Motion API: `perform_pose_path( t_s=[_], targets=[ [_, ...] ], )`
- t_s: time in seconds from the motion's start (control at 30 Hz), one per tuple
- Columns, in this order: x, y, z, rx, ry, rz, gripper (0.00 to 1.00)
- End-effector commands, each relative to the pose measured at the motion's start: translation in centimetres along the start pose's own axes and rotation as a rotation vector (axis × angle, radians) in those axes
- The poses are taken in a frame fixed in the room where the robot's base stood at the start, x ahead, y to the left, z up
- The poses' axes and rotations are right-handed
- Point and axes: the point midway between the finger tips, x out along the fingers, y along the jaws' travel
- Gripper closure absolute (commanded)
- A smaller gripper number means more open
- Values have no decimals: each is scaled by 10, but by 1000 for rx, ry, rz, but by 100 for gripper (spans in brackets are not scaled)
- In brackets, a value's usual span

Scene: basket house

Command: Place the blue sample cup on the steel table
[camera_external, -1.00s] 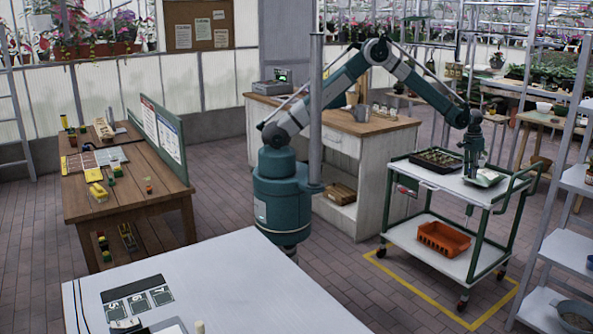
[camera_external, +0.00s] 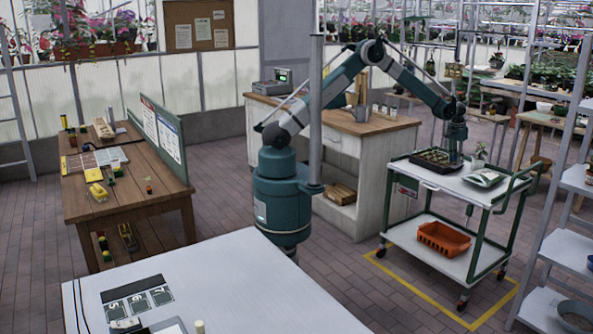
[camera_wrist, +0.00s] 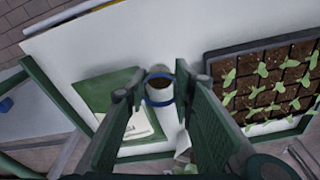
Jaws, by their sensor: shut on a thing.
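My gripper (camera_external: 455,162) is low over the top of the white cart (camera_external: 478,192), between the seedling tray and the scale. In the wrist view my gripper (camera_wrist: 158,90) has its fingers on either side of a small pale cup with a blue band and brown contents (camera_wrist: 160,86), and is shut on it. The cup is hidden in the external view. Whether it touches the cart top is unclear. A pale grey, metal-looking table (camera_external: 235,285) fills the front of the external view, far from my gripper.
Numbered cards (camera_external: 137,303) lie on the front table, whose right side is clear. A post (camera_external: 315,110) stands beside my arm.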

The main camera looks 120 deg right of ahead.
Motion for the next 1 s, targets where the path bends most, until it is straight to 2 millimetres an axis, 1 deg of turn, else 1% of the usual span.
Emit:
perform_pose_path(
  t_s=[0.13,0.23,0.5,0.63,0.73,1.0],
  targets=[
    [3,0,0,0,0,0,86],
    [10,0,1,0,0,0,86],
    [46,0,6,0,0,0,86],
    [58,0,7,0,0,0,86],
    [62,0,8,0,0,0,86],
    [62,0,8,0,0,0,86]
  ],
)
